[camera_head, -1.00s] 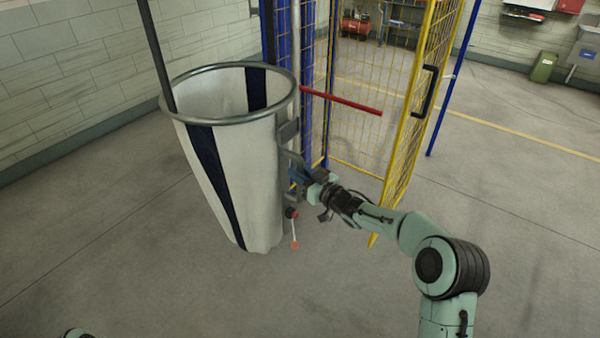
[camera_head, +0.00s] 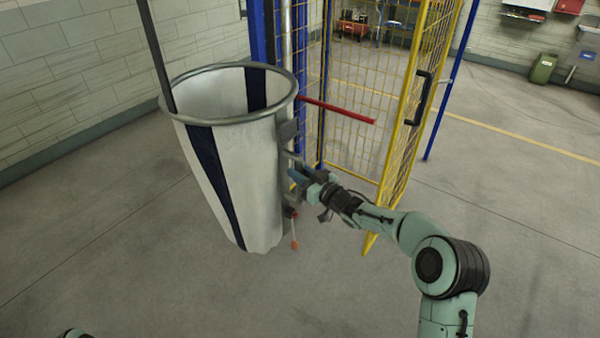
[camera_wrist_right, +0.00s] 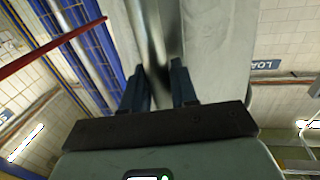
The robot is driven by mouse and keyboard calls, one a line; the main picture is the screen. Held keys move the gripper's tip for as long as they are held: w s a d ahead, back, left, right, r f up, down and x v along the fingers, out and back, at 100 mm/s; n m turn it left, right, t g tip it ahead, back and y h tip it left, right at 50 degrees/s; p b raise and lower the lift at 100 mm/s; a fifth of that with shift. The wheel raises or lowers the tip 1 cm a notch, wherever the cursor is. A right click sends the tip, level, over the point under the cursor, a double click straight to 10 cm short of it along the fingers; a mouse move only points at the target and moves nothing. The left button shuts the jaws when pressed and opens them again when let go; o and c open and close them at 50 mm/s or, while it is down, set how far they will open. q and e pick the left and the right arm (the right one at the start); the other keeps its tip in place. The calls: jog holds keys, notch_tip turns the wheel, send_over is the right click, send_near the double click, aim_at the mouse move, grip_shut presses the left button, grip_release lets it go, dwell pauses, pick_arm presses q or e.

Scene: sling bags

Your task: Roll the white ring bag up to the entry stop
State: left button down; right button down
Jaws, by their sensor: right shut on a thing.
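The white ring bag (camera_head: 250,180) hangs upright at left centre in the head view, with a grey metal ring at its open top and dark blue stripes. My right gripper (camera_head: 299,180) is at the bag's right side, shut on an upright metal bar there. In the right wrist view, my gripper's dark blue fingers (camera_wrist_right: 160,88) close on the shiny bar (camera_wrist_right: 150,45), with the pale bag cloth beside it. A red bar (camera_head: 338,110) juts out right of the bag's ring; I cannot tell whether it is the entry stop. My left gripper is out of view.
A blue and yellow mesh cage (camera_head: 345,60) stands close behind and right of the bag. Its yellow door (camera_head: 408,110) with a black handle stands open. A dark pole (camera_head: 155,50) rises from the ring's left. The floor in front and left is clear.

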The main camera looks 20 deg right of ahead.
jog(key=c, duration=1)
grip_release()
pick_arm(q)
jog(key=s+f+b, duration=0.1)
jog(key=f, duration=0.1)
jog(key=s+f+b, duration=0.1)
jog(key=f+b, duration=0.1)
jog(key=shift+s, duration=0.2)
pick_arm(e)
jog(key=v, duration=1.3)
jog(key=shift+s+d, duration=0.1)
jog(key=shift+s, duration=0.1)
